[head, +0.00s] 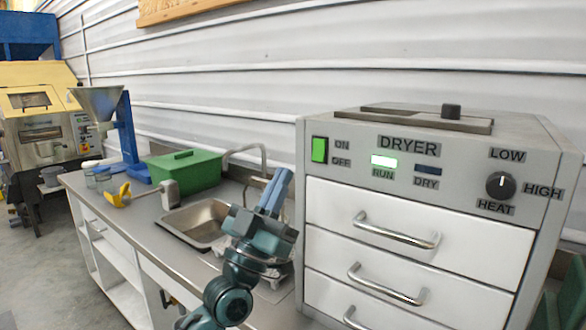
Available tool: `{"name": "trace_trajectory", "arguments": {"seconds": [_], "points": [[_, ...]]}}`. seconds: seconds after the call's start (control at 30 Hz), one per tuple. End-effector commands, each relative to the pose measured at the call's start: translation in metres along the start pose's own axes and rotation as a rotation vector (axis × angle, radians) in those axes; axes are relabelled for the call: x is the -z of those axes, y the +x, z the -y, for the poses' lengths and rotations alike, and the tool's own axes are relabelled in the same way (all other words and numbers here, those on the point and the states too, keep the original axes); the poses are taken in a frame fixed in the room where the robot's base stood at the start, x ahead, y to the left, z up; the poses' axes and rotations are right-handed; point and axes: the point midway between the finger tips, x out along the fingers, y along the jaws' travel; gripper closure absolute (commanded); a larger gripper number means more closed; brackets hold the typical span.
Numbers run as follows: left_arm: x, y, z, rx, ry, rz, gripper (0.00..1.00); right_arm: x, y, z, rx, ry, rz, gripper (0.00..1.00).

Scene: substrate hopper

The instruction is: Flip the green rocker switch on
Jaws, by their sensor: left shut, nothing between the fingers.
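The green rocker switch (319,149) is on the upper left of the grey dryer's front panel (460,172), beside the labels ON above and OFF below. I cannot clearly tell which way the rocker is tilted. The RUN lamp (384,161) to its right glows green, and the DRY lamp (428,170) is dark. My left gripper (285,174) is shut and empty, with its blue fingers pointing up. In the picture it is below and left of the switch, apart from it. My right gripper is not in view.
A heat knob (500,185) and white drawers with metal handles (395,231) are on the dryer. Left of it, the counter (140,222) holds a sink (198,224), a faucet (250,150), a green box (184,169) and a metal funnel (97,100) on a blue stand.

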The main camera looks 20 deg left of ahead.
Motion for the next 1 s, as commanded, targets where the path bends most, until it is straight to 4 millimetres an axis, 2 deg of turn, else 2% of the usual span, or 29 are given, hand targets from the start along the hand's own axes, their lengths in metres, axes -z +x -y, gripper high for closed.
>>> {"name": "trace_trajectory", "arguments": {"seconds": [0.03,0.23,0.4,0.87,0.93,1.0], "points": [[0.0,-0.013,0.0,0.0,0.001,0.002,1.0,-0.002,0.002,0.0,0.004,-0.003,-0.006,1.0],[0.007,-0.038,0.0,0.0,0.001,0.0,1.0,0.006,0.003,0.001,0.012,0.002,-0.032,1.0],[0.01,-0.044,0.0,-0.001,0.001,-0.001,1.0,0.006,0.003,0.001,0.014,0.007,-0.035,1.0],[0.009,-0.045,0.0,0.0,0.001,0.002,1.0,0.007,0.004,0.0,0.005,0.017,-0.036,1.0],[0.002,-0.05,-0.002,-0.001,-0.001,0.029,1.0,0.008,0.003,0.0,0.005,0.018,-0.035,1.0],[-0.014,-0.063,-0.007,-0.003,-0.003,0.098,1.0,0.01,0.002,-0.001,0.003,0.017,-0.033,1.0]]}}
